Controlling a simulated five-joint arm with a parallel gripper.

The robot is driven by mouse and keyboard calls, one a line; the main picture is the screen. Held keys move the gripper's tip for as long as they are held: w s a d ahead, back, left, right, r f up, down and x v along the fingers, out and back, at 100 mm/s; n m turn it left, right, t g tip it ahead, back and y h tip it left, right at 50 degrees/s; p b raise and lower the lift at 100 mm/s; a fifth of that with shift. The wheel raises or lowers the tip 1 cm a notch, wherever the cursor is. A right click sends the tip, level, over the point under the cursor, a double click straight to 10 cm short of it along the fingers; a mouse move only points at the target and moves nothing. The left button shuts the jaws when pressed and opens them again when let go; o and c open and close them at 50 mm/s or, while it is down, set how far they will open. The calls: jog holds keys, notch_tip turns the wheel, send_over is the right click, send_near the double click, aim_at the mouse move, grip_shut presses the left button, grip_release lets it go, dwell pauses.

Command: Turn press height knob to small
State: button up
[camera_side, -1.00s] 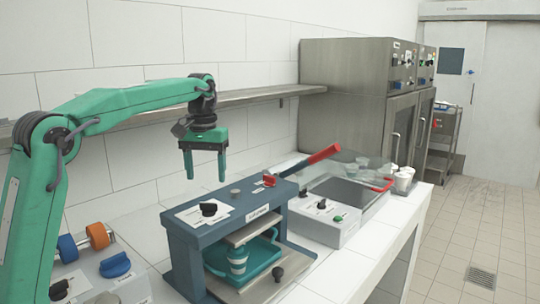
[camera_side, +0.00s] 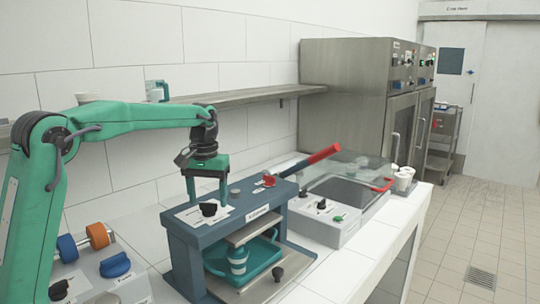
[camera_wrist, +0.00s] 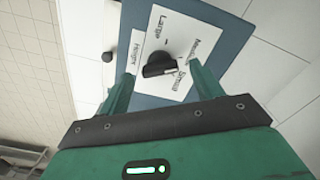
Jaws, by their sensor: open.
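The press height knob (camera_side: 208,209) is a black knob on a white label plate on top of the blue press (camera_side: 185,237). In the wrist view the knob (camera_wrist: 157,63) sits among the words Large, Medium and Small. A white mark on it appears to lie on its right end, toward Small, but the exact setting is hard to tell. My green gripper (camera_side: 207,196) points down over the knob with its fingers apart. In the wrist view the fingers of my gripper (camera_wrist: 160,76) lie either side of the knob, and I see no clear contact.
A red-handled lever (camera_side: 322,154) rises at the press's right side. A teal tray (camera_side: 258,255) with a striped cup (camera_side: 238,259) is under the press plate. A grey control box (camera_side: 322,219) stands to the right. A shelf (camera_side: 240,93) runs behind my arm.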

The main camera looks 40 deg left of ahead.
jog(key=shift+f, duration=0.55)
jog(key=c, duration=1)
jog(key=shift+m, duration=0.4)
jog(key=m, duration=1.1)
jog(key=shift+r, duration=0.1)
